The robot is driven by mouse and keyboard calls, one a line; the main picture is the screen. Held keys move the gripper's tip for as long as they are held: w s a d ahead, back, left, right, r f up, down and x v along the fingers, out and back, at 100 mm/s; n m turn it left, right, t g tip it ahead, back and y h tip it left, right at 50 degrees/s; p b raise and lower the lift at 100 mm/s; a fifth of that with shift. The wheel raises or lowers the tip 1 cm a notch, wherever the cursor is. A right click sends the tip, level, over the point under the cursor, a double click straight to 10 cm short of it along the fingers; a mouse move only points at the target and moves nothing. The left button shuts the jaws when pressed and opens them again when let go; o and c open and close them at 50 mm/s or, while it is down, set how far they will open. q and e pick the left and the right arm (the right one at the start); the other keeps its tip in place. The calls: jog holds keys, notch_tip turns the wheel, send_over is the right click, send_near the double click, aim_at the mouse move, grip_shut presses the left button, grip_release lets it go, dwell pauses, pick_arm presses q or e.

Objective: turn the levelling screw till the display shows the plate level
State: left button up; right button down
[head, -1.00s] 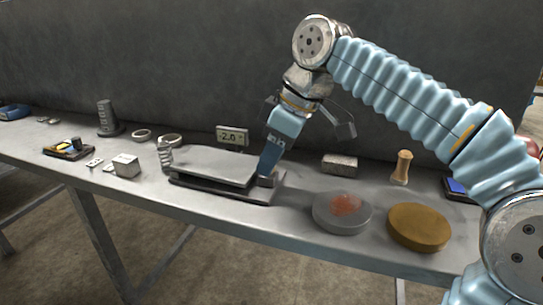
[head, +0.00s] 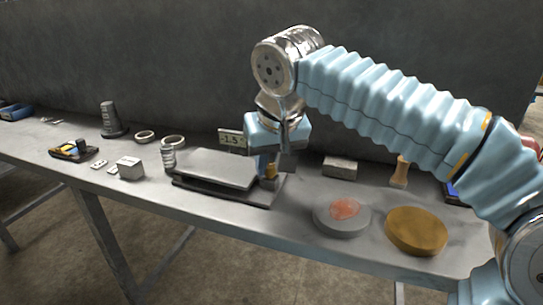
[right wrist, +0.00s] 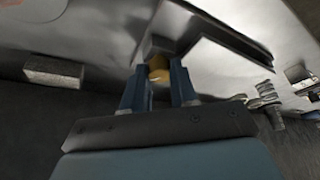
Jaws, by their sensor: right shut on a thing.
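The grey levelling plate (head: 212,168) lies over a dark base on the bench, its right end by my right gripper (head: 266,168). The brass levelling screw (head: 271,172) is at that right end, partly hidden by the fingers. In the right wrist view the brass screw head (right wrist: 159,68) sits between the two blue fingers of my right gripper (right wrist: 158,84), which is shut on it. The display (head: 231,139) stands behind the plate and reads about 1.5; its edge is partly covered by my gripper, so a sign cannot be told. My left gripper is not in view.
A grey disc with a reddish patch (head: 342,215) and a brown disc (head: 416,231) lie to the right. A grey block (head: 340,167) and a wooden handle (head: 400,172) stand behind them. A coiled spring (head: 169,157) is close to the plate's left end.

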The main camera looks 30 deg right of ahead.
jog(key=m+h+p, duration=0.1)
jog(key=m, duration=0.2)
jog(key=m+g+h+p, duration=0.1)
jog(key=m, duration=0.2)
jog(key=shift+w+a, duration=0.1)
jog(key=shift+a, duration=0.05)
dwell(0.3)
jog(key=c, duration=0.9)
grip_release()
jog(key=shift+r, duration=0.1)
jog(key=p+v, duration=0.3)
jog(key=v, duration=1)
jog(key=shift+a+r, duration=0.2)
jog(key=shift+r, duration=0.05)
